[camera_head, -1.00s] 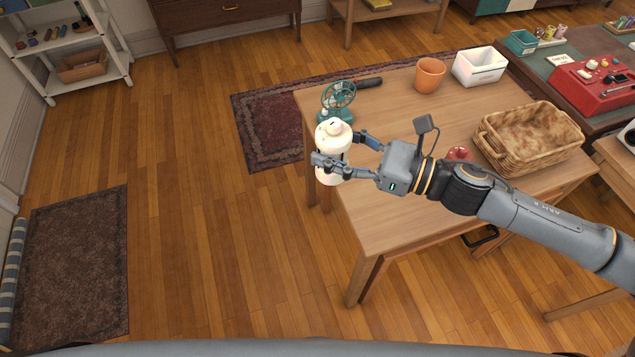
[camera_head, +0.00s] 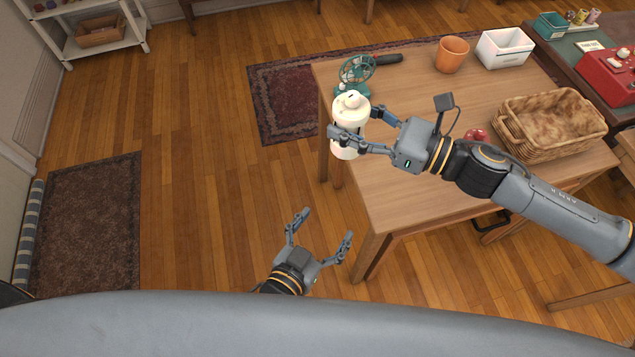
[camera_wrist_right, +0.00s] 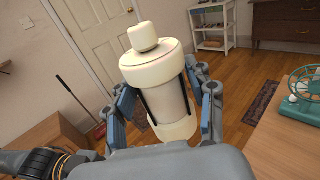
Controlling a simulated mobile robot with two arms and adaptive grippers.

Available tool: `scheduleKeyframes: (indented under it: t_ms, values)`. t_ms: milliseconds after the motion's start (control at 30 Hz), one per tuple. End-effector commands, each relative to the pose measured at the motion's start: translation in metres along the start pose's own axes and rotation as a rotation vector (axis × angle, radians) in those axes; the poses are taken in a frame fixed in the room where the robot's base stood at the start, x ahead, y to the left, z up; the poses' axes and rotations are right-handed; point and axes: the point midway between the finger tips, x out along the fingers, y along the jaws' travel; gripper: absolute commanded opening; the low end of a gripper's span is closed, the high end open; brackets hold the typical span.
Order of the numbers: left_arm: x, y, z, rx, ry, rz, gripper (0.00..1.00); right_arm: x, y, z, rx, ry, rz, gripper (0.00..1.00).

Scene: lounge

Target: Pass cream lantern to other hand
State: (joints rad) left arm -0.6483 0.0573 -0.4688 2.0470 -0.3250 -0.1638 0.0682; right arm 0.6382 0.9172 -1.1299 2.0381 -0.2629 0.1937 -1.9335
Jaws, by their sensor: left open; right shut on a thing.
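The cream lantern (camera_head: 350,112) is a pale cylinder with a rounded cap and dark side strips. My right gripper (camera_head: 358,128) is shut on it and holds it near the table's left edge. In the right wrist view the lantern (camera_wrist_right: 152,65) sits upright to slightly tilted between the fingers of the right gripper (camera_wrist_right: 165,105). My left gripper (camera_head: 320,228) is open and empty, low in the head view, below and left of the lantern and apart from it, over the floor.
The wooden table (camera_head: 420,190) holds a teal fan (camera_head: 355,75) close behind the lantern, an orange pot (camera_head: 452,55), a white bin (camera_head: 505,48), a wicker basket (camera_head: 548,125) and a small red thing (camera_head: 476,134).

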Motion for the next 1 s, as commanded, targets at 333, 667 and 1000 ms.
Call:
scheduleKeyframes:
  t_ms: [333, 667, 1000]
  values:
    - [-0.046, -0.012, -0.141, -0.025, 0.26, -0.044, 0.82, 0.0, 0.0, 0.001, -0.001, -0.002, 0.001, 0.1]
    - [-0.04, -0.017, -0.165, -0.027, 0.301, -0.053, 0.82, 0.0, 0.0, 0.001, -0.001, -0.002, 0.001, 0.1]
    - [0.016, -0.02, -0.182, -0.028, 0.3, -0.052, 0.82, 0.0, 0.0, 0.001, -0.001, -0.002, 0.001, 0.1]
